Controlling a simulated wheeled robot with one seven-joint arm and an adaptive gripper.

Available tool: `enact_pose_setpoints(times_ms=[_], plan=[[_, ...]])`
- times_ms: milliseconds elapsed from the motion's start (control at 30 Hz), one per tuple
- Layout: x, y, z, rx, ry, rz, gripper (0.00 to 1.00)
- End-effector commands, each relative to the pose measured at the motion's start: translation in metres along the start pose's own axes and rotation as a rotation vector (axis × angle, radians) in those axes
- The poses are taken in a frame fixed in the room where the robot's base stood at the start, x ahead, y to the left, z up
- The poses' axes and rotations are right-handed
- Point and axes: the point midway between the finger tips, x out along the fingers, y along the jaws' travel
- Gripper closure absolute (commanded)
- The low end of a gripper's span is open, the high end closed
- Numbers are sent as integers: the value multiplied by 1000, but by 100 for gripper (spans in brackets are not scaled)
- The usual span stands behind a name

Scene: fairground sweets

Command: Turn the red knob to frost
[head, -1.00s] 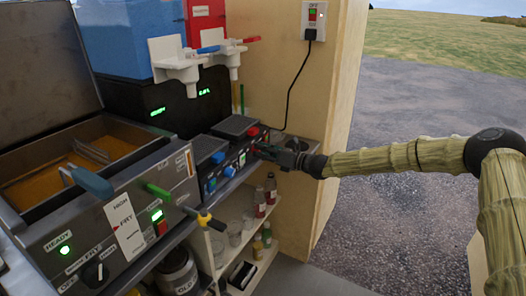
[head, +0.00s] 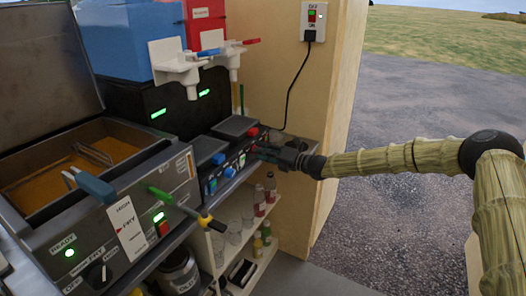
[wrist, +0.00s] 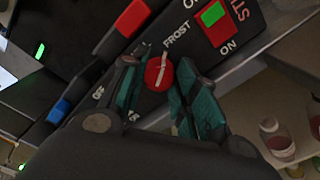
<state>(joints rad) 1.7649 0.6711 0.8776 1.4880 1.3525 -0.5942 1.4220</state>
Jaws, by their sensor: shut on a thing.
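The red knob (wrist: 158,74) sits on the dark machine front in the wrist view, with a pale pointer line across it. The line tilts toward the FROST label (wrist: 176,34); the OFF label (wrist: 98,92) is on the other side. My gripper (wrist: 157,86) is shut on the knob, its teal fingers on either side of it. In the head view my gripper (head: 262,153) is at the front of the small machine (head: 240,157) and hides the knob.
A switch (wrist: 212,14) with a green part and a red block (wrist: 133,17) sit close to the knob. Shelves with bottles (head: 265,195) are below. The fryer (head: 125,225) stands to the left, a wooden wall (head: 335,110) behind my wrist.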

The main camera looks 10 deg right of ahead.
Motion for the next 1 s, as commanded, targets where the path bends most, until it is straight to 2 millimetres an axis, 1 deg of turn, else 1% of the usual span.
enact_pose_setpoints(times_ms=[33, 500, 533, 567, 600, 867, 1000], plan=[[0, 1, 4, 6, -4, 1, 94], [0, 1, 4, 19, -5, 1, 94], [0, 1, 4, 19, -5, 1, 68], [0, 1, 4, 19, -5, 1, 63], [0, 1, 4, 19, -5, 1, 62], [0, 0, 2, 19, -2, 0, 62], [-6, 0, 2, 20, -2, 0, 62]])
